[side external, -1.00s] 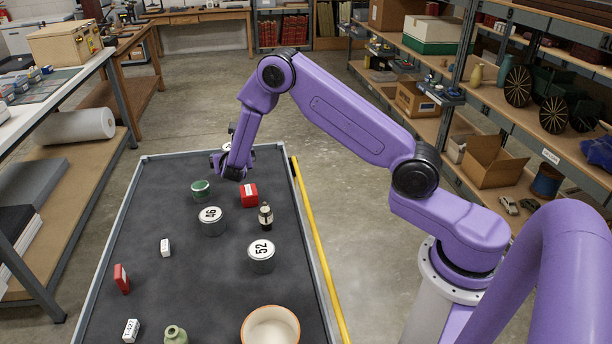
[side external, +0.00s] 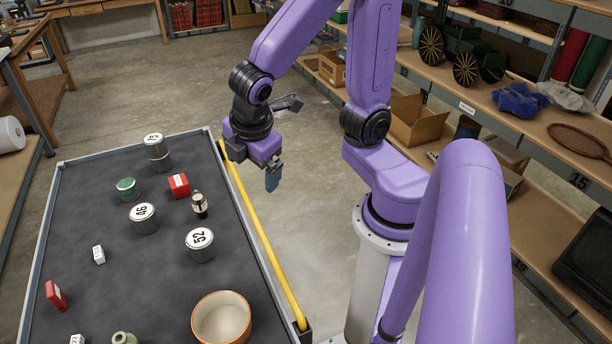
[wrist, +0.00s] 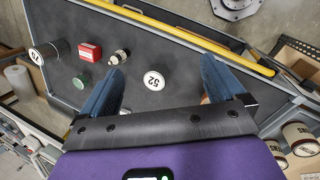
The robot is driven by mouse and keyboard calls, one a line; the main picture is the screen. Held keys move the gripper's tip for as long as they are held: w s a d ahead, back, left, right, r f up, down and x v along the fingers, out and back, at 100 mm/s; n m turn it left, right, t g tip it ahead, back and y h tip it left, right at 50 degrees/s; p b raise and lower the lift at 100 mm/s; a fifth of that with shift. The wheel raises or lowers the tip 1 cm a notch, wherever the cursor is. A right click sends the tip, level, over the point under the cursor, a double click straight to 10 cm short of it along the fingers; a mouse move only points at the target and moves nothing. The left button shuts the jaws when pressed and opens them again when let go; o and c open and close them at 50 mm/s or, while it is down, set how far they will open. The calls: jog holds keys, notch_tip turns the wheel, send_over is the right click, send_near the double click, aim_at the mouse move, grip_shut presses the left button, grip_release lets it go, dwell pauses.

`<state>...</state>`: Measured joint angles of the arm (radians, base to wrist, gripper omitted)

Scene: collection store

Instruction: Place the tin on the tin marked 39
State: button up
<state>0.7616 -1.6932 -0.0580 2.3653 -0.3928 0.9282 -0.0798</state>
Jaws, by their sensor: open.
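At the far end of the dark tray table, a grey tin with a white numbered lid, apparently 75, (side external: 153,141) stands on another grey tin (side external: 158,162). The lower tin's lid is covered, so its mark is hidden. The stack looks upright in the side view; its top lid shows in the wrist view (wrist: 37,57). A tin marked 46 (side external: 144,225) and a tin marked 52 (side external: 200,250) stand nearer. I see no visible 39. My gripper (side external: 256,170) is open and empty, raised near the table's right edge, apart from the stack. Its blue fingers (wrist: 162,66) are spread.
A green tin (side external: 127,190), red box (side external: 179,186), dark bottle (side external: 199,206), white block (side external: 99,255), another red box (side external: 56,295) and a bowl (side external: 221,325) stand on the table. A yellow bar (side external: 262,235) runs along its right edge. Shelving stands at right.

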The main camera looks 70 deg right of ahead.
jog(key=s+m+g+y, duration=0.1)
jog(key=s+g+y, duration=0.1)
jog(key=s, duration=0.9)
jog(key=shift+a+r+m+y, duration=0.4)
jog(key=shift+r+y, duration=0.05)
jog(key=shift+y, duration=0.05)
